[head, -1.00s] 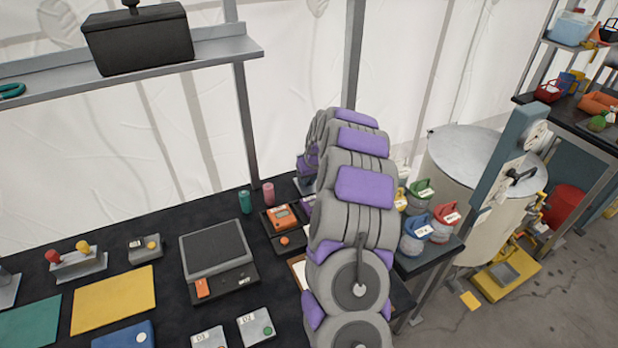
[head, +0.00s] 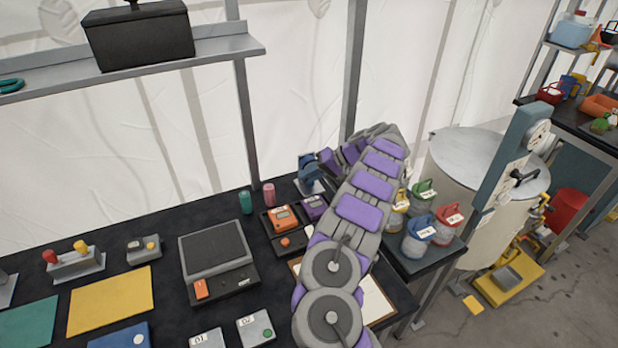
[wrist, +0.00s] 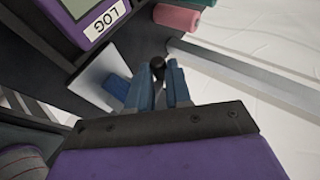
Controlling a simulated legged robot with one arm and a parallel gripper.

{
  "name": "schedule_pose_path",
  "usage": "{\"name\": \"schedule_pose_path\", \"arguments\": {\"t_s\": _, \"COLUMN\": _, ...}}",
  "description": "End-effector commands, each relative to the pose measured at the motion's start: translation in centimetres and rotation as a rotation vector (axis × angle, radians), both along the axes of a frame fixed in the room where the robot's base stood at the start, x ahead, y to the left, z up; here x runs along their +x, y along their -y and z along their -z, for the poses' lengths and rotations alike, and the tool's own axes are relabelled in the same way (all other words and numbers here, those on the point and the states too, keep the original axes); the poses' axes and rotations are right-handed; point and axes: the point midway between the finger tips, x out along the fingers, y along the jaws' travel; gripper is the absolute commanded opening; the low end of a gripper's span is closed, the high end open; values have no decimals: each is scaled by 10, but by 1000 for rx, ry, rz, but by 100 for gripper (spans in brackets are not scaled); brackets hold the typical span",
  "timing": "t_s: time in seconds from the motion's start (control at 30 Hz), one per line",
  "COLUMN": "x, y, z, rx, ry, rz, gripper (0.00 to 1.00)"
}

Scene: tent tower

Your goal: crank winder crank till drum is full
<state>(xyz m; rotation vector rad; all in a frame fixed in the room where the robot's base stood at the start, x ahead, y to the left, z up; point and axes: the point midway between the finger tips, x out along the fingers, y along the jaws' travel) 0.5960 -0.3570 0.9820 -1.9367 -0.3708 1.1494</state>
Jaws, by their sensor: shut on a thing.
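The winder (head: 309,167), a small blue unit on a pale base, stands at the back of the black bench in the head view, partly covered by my arm. In the wrist view its pale base plate (wrist: 98,78) and some blue body (wrist: 118,88) show left of my fingers. My gripper (wrist: 159,88) has its two blue fingers closed around a dark round-ended crank knob (wrist: 157,66). The knob's tip shows between and just past the fingertips. The drum and how full it is cannot be made out.
A purple LOG box (wrist: 90,18) and a pink cylinder (wrist: 178,18) are close to the winder. An orange device (head: 281,217) and a scale (head: 217,250) lie left of my arm. Labelled jars (head: 420,228) stand right of it. A metal post (head: 246,125) rises behind the bench.

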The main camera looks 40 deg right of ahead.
Motion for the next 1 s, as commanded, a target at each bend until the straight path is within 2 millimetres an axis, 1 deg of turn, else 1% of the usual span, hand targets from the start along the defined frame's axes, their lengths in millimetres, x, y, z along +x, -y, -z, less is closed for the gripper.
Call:
{"name": "schedule_pose_path", "arguments": {"t_s": 0.03, "x": -1, "y": 5, "z": 0, "rx": 40, "ry": 10, "rz": 9, "gripper": 0}}
{"name": "schedule_pose_path", "arguments": {"t_s": 0.07, "x": -1, "y": 6, "z": 0, "rx": 66, "ry": 17, "rz": 10, "gripper": 0}}
{"name": "schedule_pose_path", "arguments": {"t_s": 0.3, "x": -1, "y": 7, "z": -3, "rx": 271, "ry": 67, "rz": 10, "gripper": 0}}
{"name": "schedule_pose_path", "arguments": {"t_s": 0.5, "x": -1, "y": 8, "z": -6, "rx": 404, "ry": 99, "rz": 9, "gripper": 0}}
{"name": "schedule_pose_path", "arguments": {"t_s": 0.7, "x": -1, "y": 9, "z": -8, "rx": 489, "ry": 120, "rz": 10, "gripper": 0}}
{"name": "schedule_pose_path", "arguments": {"t_s": 1.0, "x": 0, "y": 9, "z": -10, "rx": 535, "ry": 133, "rz": 10, "gripper": 0}}
